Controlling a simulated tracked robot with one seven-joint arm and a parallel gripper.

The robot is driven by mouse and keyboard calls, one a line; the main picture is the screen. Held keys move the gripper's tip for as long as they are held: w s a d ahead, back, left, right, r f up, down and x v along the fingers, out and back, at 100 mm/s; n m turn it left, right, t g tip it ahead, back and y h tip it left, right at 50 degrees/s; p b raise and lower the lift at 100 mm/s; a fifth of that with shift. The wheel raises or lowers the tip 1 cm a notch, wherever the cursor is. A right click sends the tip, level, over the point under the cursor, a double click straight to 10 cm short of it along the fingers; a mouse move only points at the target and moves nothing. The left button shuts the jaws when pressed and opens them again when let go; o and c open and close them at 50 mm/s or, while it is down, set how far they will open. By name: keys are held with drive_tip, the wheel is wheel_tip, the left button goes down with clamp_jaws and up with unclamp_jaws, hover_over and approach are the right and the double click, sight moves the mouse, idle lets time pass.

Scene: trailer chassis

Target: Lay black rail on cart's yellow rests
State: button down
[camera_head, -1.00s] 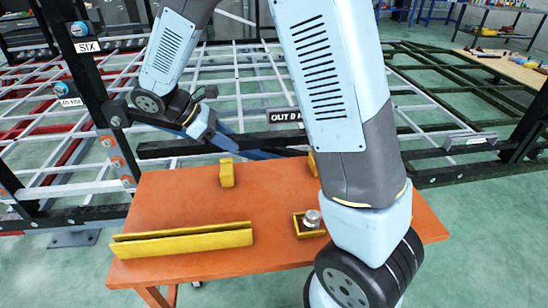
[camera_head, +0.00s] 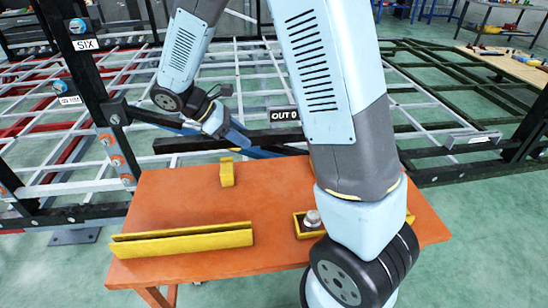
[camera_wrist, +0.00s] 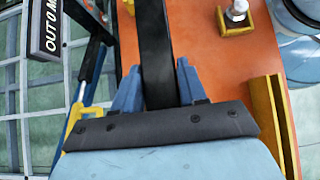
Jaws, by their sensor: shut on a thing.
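The black rail (camera_head: 185,145) is held level by my gripper (camera_head: 238,141) at the far edge of the orange cart (camera_head: 180,195). In the wrist view the rail (camera_wrist: 154,45) runs between the blue fingers of my gripper (camera_wrist: 157,85), which are shut on it. One yellow rest (camera_head: 227,173) stands near the cart's far edge, and the rail shows beyond it, apart from it. The other rest is mostly hidden behind my arm; a bit of yellow shows at the wrist view's top (camera_wrist: 130,6). The rail's right end is hidden behind my arm.
A long yellow channel (camera_head: 180,243) lies at the cart's front left. A small yellow tray (camera_head: 300,233) with a silver knob (camera_head: 312,218) sits near the middle front. A black frame post (camera_head: 85,80) and the white-barred trailer frame stand behind and left.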

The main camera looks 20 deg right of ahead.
sight(257, 136)
drive_tip(key=d, duration=0.1)
drive_tip(key=d+f, duration=0.1)
drive_tip(key=d, duration=0.1)
drive_tip(key=d+f, duration=0.1)
drive_tip(key=shift+w+d, duration=0.4)
drive_tip(key=shift+w+d+f, duration=0.2)
drive_tip(key=shift+d+f, duration=0.7)
drive_tip(key=shift+f, duration=0.65)
drive_tip(key=shift+w+d+f, duration=0.15)
drive_tip(key=shift+d+f, duration=0.75)
drive_tip(key=shift+f, duration=0.7)
drive_tip(key=shift+w+d+f, duration=0.2)
drive_tip(key=shift+d+f, duration=0.7)
drive_tip(key=shift+f, duration=0.65)
drive_tip(key=c, duration=0.6)
unclamp_jaws()
